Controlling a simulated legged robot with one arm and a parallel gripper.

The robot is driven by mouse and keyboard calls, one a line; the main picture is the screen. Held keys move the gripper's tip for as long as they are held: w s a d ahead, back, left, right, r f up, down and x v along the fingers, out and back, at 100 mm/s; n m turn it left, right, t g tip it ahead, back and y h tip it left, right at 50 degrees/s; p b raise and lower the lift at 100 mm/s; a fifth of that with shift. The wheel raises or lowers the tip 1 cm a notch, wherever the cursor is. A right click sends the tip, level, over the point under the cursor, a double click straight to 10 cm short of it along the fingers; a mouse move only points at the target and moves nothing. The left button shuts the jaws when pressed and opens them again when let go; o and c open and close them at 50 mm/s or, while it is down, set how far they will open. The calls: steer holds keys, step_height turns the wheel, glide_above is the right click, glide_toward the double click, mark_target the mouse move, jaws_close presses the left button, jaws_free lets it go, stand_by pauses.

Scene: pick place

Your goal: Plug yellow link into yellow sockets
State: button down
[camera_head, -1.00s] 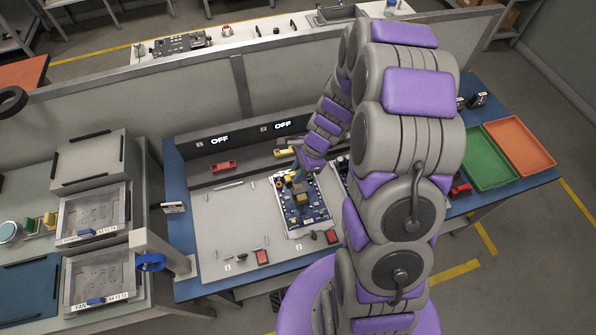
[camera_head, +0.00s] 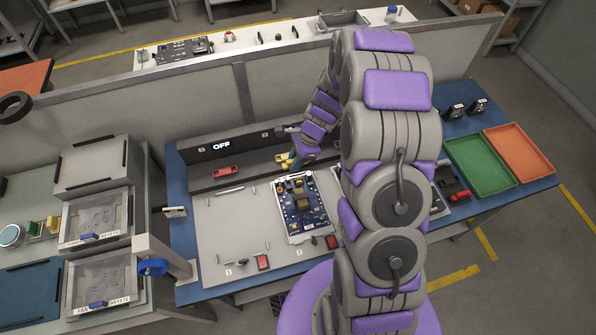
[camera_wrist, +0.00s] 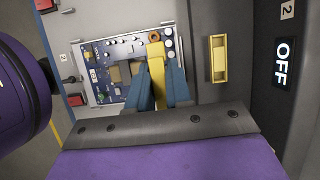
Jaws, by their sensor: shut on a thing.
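My gripper (camera_wrist: 158,76) has blue fingers shut on a yellow link (camera_wrist: 156,60), a long bar pointing away from the wrist. In the head view my gripper (camera_head: 294,161) is just behind the far edge of the blue circuit board (camera_head: 302,212). The board, also in the wrist view (camera_wrist: 97,72), lies flat with several components, some yellowish. The link appears over the board's edge in the wrist view; I cannot tell its height or any contact. Which board parts are the yellow sockets is unclear, as the fingers and link cover some of it.
A yellow holder (camera_wrist: 218,42) with a grey recess sits on the ledge beside an OFF display (camera_wrist: 283,62). A red holder (camera_head: 222,172) is farther left on the ledge. Red buttons (camera_head: 263,262) stand at the front. Green (camera_head: 478,165) and orange (camera_head: 520,154) trays lie right.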

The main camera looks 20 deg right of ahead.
glide_above(283, 157)
steer(key=s+d, duration=0.2)
steer(key=f, duration=0.2)
steer(key=shift+w+a, duration=0.2)
steer(key=shift+w, duration=0.35)
steer(key=shift+w+a, duration=0.15)
steer(key=shift+w, duration=0.4)
step_height(283, 157, down, 3)
steer(key=shift+f+b, duration=0.2)
steer(key=shift+b, duration=1.05)
steer(key=shift+f, duration=0.85)
steer(key=shift+s+r+p, duration=0.1)
steer(key=shift+r+p, duration=0.05)
steer(key=shift+p, duration=0.5)
steer(key=shift+f+p, duration=0.5)
steer(key=shift+p, duration=0.45)
